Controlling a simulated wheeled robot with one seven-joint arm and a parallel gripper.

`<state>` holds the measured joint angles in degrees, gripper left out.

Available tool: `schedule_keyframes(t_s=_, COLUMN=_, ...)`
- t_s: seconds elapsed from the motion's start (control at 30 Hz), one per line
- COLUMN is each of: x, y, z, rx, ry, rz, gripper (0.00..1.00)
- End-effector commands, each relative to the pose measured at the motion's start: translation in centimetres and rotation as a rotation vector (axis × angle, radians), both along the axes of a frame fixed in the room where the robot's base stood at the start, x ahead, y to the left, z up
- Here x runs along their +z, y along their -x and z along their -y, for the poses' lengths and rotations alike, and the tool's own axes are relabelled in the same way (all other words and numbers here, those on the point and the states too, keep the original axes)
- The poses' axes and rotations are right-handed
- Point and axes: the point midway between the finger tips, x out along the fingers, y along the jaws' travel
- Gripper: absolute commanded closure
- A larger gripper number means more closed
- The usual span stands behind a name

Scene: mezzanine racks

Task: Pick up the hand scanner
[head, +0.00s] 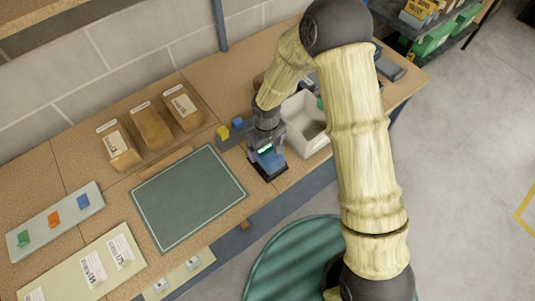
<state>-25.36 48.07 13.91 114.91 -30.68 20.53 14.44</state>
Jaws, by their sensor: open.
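My gripper (265,141) points down over the bench, just right of the green mat. Its jaws are open, though the fingertips are hard to make out. A blue and dark device (269,159), which looks like the hand scanner, is directly below it on a black base (269,173). My gripper and wrist cover part of the device from above. I cannot tell whether the fingers touch it.
A white bin (318,146) stands close to the right of my gripper. Small yellow and blue blocks (230,128) sit just left. The green mat (188,197) is bare. Cardboard boxes (152,127) line the back, near the wall. The bench's front edge is close to the black base.

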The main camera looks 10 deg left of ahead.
Motion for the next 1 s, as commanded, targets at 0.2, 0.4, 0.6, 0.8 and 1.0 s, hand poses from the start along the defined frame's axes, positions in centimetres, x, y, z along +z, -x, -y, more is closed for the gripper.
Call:
schedule_keyframes(t_s=0.2, x=-1.7, y=0.3, z=0.5, rx=0.002, ry=0.003, rz=-0.004, gripper=0.13)
schedule_keyframes(t_s=0.4, x=-4.2, y=0.4, z=0.6, rx=0.003, ry=0.002, rz=-0.003, gripper=0.13)
schedule_keyframes(t_s=0.6, x=-5.1, y=0.3, z=0.6, rx=0.004, ry=0.001, rz=-0.001, gripper=0.13)
schedule_keyframes(t_s=0.8, x=-5.1, y=0.3, z=0.6, rx=0.003, ry=0.000, rz=0.000, gripper=0.13)
schedule_keyframes(t_s=1.0, x=-5.0, y=0.3, z=0.6, rx=0.003, ry=0.000, rz=0.000, gripper=0.13)
